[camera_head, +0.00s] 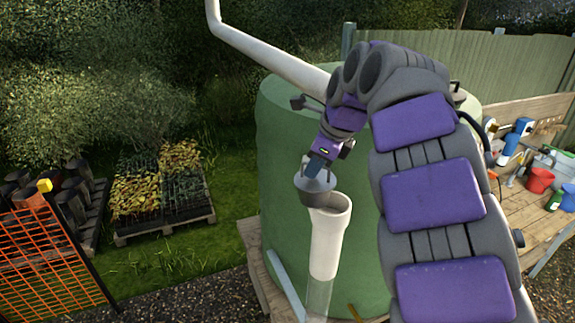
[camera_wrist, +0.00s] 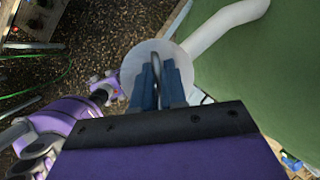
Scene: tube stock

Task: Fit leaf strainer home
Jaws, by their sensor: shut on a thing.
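The leaf strainer (camera_head: 315,190) is a small grey cup held below my gripper (camera_head: 317,167). My gripper is shut on the strainer's handle. In the wrist view, the strainer (camera_wrist: 133,60) is a pale round disc beyond the blue fingers (camera_wrist: 160,85), with a thin grey loop between them. A white upright pipe (camera_head: 327,240) has a wide open socket at its top. The strainer overlaps the upper left of this socket's rim in the head view, and its lower part appears tilted. Whether it touches the rim or hangs in front cannot be told.
A large green tank (camera_head: 285,140) stands behind the pipe. A white downpipe (camera_head: 265,52) slopes to its top. A bench with a red bucket (camera_head: 540,180) is on the right. Plant trays on a pallet (camera_head: 165,225) and an orange mesh fence (camera_head: 45,262) are on the left.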

